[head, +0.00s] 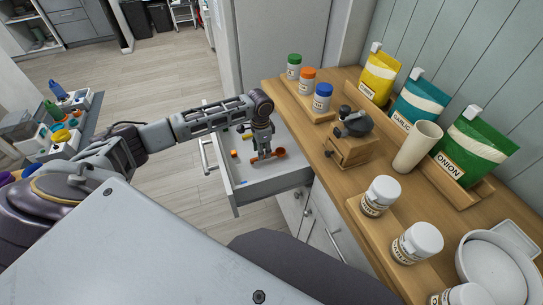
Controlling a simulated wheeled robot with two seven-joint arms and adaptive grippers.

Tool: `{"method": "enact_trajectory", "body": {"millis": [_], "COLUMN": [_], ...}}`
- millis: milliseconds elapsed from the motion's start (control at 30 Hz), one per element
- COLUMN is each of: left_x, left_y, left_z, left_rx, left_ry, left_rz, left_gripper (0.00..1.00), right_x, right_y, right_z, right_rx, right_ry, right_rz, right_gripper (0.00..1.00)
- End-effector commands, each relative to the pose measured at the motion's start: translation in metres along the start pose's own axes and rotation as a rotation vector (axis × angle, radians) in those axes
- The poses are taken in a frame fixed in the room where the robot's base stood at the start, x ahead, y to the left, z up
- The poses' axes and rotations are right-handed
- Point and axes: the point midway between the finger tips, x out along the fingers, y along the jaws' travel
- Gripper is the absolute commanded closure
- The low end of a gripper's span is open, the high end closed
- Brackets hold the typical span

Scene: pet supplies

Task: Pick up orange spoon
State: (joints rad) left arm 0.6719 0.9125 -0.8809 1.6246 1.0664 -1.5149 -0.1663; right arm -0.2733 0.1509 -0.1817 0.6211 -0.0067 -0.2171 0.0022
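The orange spoon (279,152) lies in the open drawer (273,181) below the counter, on the drawer's floor. My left gripper (263,155) points down into the drawer, with its fingertips at the spoon's left part. The fingers cover some of the spoon. I cannot tell whether they are closed on it or only beside it. My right gripper is not in view.
Small orange and blue items lie in the drawer left of my gripper. The wooden counter (335,190) at right holds jars, a wooden grinder (352,150), a beige cylinder (417,147) and seasoning bags. A low table with bottles stands at far left. The floor between is clear.

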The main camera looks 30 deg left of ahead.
Motion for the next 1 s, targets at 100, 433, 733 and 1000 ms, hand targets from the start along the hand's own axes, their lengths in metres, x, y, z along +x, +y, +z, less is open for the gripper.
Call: {"method": "enact_trajectory", "body": {"millis": [100, 433, 733, 1000], "left_x": [0.015, 0.035, 0.034, 0.034], "left_y": [0.000, 0.000, 0.000, 0.000], "left_z": [-0.001, 0.000, 0.000, 0.000], "left_rx": [0.000, 0.000, 0.000, 0.000], "left_ry": [-0.001, -0.001, -0.001, -0.001], "left_rz": [0.001, 0.000, 0.000, 0.000], "left_gripper": [0.61, 0.61, 0.61, 0.83], "right_x": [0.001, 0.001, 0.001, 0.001], "right_y": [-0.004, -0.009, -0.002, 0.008], "right_z": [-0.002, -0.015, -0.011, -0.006], "right_rx": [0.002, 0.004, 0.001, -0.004], "right_ry": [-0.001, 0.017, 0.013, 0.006], "right_rz": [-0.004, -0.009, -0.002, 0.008], "right_gripper": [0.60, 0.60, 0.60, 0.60]}}
